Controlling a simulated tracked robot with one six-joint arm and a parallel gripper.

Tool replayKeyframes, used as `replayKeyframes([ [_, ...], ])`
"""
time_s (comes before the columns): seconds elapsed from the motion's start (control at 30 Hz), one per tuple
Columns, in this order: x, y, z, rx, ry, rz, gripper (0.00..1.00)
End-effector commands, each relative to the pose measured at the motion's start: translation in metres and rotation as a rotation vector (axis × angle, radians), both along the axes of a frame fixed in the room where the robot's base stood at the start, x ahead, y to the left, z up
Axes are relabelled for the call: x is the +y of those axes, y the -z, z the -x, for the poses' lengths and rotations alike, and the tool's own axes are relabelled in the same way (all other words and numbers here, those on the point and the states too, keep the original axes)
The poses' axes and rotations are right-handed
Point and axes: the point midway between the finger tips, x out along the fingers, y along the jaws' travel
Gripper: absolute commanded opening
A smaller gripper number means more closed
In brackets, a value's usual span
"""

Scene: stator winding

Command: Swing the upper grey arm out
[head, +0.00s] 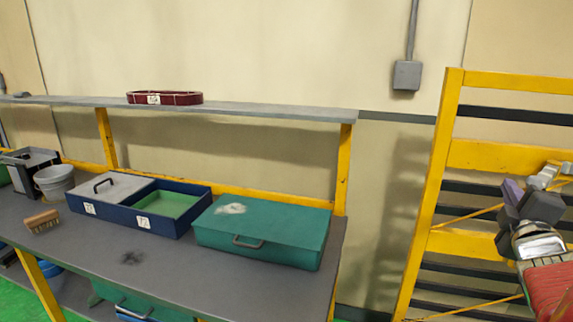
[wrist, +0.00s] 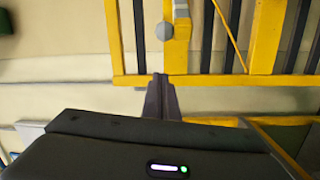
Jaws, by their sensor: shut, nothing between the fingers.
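A light grey part (head: 547,178) shows at the far right of the head view, in front of the yellow rack's upper rail. It looks like the upper grey arm, but my gripper and the picture edge hide much of it. In the wrist view, a round grey knob (wrist: 164,31) and a small grey block (wrist: 181,9) show against a wide yellow rail, beyond my fingertips. My gripper (wrist: 160,77) is shut and empty, with a visible gap in the picture between tips and knob. In the head view my dark gripper (head: 513,192) is before the rack.
The yellow rack (head: 427,205) has black rails and thin diagonal braces. Left of it, a workbench (head: 185,275) holds a green case (head: 290,222), a blue tray box (head: 150,225), a brush (head: 42,221) and a bucket (head: 53,183).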

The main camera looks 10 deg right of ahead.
Motion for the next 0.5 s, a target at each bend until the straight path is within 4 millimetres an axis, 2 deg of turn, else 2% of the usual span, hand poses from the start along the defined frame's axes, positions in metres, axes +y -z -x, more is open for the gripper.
replayKeyframes([
  [0.5, -0.035, -0.003, -0.046, 0.001, -0.001, -0.002, 0.00],
])
